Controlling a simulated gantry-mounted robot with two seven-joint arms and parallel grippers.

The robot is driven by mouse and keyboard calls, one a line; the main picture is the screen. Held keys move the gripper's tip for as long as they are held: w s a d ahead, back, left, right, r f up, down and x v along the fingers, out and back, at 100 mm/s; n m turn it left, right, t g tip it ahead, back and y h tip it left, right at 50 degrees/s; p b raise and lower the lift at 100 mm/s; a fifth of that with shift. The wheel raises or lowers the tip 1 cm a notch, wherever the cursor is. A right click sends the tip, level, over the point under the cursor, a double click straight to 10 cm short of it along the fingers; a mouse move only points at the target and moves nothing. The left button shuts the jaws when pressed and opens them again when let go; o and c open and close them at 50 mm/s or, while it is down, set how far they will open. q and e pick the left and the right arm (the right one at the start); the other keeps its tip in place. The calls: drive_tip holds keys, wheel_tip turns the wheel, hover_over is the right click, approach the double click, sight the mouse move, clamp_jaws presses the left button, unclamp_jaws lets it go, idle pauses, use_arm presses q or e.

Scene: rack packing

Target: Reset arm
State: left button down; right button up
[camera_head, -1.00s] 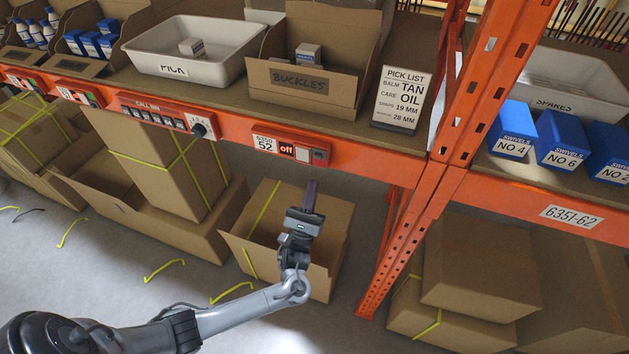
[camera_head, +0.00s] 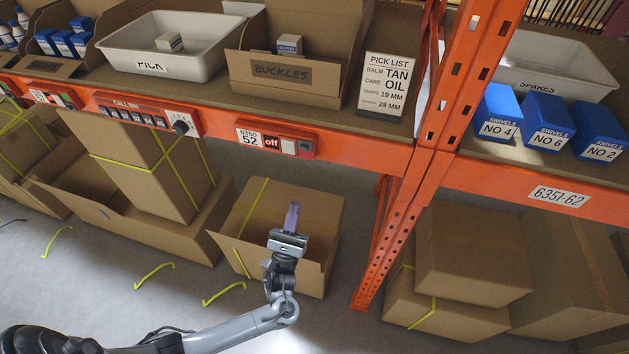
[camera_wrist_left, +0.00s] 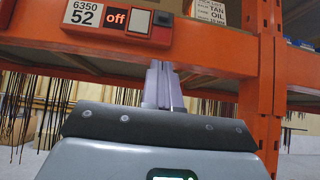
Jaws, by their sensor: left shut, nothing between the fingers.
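My left gripper (camera_head: 291,218) is shut and empty. It points up in front of the open cardboard box on the floor, below the orange shelf beam. The same switch module (camera_head: 276,141) shows in the head view above and behind the fingertips. My right gripper is in neither view.
The orange beam (camera_head: 360,154) runs above the gripper, and an orange upright (camera_head: 441,130) stands to its right. An open cardboard box (camera_head: 318,222) is behind the gripper. The shelf holds a white pick tray (camera_head: 200,65), a buckles box (camera_head: 310,92) and a pick list card (camera_head: 385,85).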

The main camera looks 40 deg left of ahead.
use_arm(q)
drive_tip(key=shift+f, duration=0.1)
drive_tip(key=s+a+f+n+g, duration=0.1)
drive_tip(key=s+f+n+g, duration=0.65)
drive_tip(key=n, duration=0.35)
drive_tip(key=s+d+n+g+h, duration=0.5)
drive_tip(key=d+n+g+h, duration=0.4)
drive_tip(key=d+n+h, duration=0.15)
drive_tip(key=s+n+g, duration=0.5)
drive_tip(key=s+n, duration=0.2)
drive_tip(key=s, duration=0.1)
wheel_tip(320, 180, up, 15)
drive_tip(key=n+p, duration=0.1)
drive_tip(key=p, duration=1.5)
drive_tip(key=shift+d+r+y, duration=0.2)
drive_tip(key=shift+d+y, duration=0.15)
